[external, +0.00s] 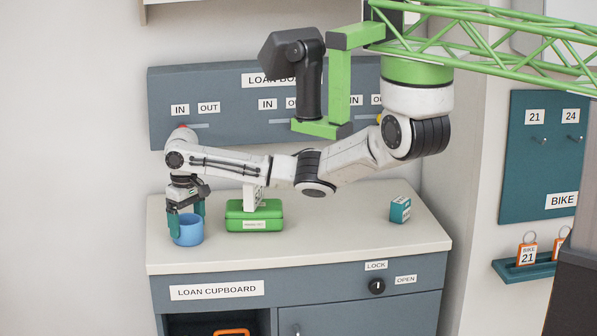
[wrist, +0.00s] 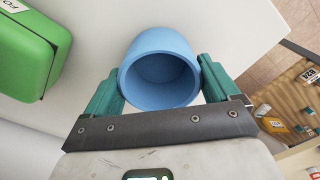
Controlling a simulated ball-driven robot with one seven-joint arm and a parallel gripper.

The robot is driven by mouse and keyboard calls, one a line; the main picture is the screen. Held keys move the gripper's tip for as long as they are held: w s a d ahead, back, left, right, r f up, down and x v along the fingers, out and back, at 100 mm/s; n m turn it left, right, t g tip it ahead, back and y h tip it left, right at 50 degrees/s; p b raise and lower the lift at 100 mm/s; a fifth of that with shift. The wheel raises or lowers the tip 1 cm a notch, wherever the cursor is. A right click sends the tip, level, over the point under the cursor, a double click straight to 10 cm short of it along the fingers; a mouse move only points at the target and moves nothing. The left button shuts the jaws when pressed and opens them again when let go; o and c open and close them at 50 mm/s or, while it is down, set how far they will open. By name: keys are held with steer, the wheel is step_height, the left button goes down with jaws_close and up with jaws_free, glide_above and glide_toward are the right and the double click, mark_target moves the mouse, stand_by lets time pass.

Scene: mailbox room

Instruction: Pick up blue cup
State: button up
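The blue cup (external: 188,231) is upright at the left end of the counter. In the wrist view I look down into the open mouth of the blue cup (wrist: 160,78). My gripper (external: 187,223) points down with one teal finger on each side of the cup. In the wrist view my gripper (wrist: 160,80) straddles the cup with almost no gap at either side. I cannot tell whether the fingers press on it. The cup seems to be at counter level; its underside contact is not clear.
A green box (external: 254,216) stands just right of the cup, with a white labelled item (external: 253,197) on it. A small teal box (external: 400,209) is farther right on the counter (external: 330,235). The grey loan board (external: 225,125) rises behind. The counter between the boxes is clear.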

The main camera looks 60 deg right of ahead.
steer(key=shift+c, duration=1.2)
steer(key=shift+r, duration=0.1)
